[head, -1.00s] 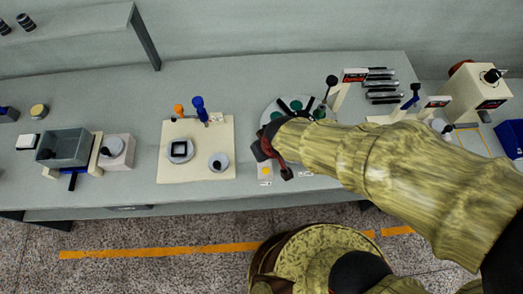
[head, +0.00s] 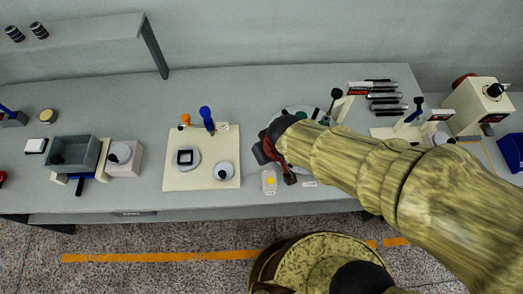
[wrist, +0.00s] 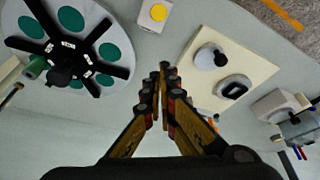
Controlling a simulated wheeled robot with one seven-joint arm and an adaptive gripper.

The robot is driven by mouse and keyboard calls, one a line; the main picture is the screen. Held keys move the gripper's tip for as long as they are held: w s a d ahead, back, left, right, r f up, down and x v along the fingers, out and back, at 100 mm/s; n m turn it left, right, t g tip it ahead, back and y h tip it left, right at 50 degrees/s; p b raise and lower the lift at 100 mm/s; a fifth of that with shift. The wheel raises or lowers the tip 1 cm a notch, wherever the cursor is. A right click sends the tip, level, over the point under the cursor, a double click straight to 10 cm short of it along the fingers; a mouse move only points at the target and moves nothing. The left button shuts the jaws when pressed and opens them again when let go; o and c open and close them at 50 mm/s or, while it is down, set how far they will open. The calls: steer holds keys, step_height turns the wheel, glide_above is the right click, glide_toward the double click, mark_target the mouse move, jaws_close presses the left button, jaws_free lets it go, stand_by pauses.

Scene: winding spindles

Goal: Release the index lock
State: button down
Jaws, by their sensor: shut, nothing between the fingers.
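A round grey indexing disc with green pads and a black spoked hub (wrist: 70,42) lies on the bench at upper left in the wrist view. In the head view my arm hides most of it. A small green cylinder (wrist: 35,68) sits at its rim. A black-knobbed lever (head: 335,95) stands behind the disc, by a red-labelled post. I cannot tell which part is the index lock. My gripper (wrist: 165,75) is shut and empty, above the bench beside the disc. In the head view it (head: 276,158) is near a pale box with a yellow button (head: 269,182).
A cream board (head: 201,178) with a square-topped dial, a round knob and orange and blue pegs is left of my gripper. A grey bin (head: 72,152) is farther left. Dark rods (head: 384,96) and a cream machine (head: 477,103) are at right.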

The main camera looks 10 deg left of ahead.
steer(key=s+r, duration=0.1)
steer(key=s+d+r, duration=0.1)
steer(key=r, duration=0.1)
steer(key=shift+s+d+r+p, duration=0.2)
steer(key=shift+s+r+p, duration=0.1)
steer(key=shift+p, duration=0.05)
stand_by(0.3)
steer(key=d+r+m+t+h+b, duration=0.1)
steer(key=d+r+m, duration=0.3)
steer(key=d+r, duration=0.3)
steer(key=s+d+r+m+t+h+b, duration=0.1)
steer(key=d+r+m, duration=0.3)
steer(key=d, duration=1.3)
step_height(320, 180, up, 3)
steer(key=shift+s+d+f+h+b, duration=0.1)
steer(key=shift+s+d+h+b, duration=0.15)
steer(key=shift+s+h+b, duration=0.05)
steer(key=c, duration=2.6)
jaws_free()
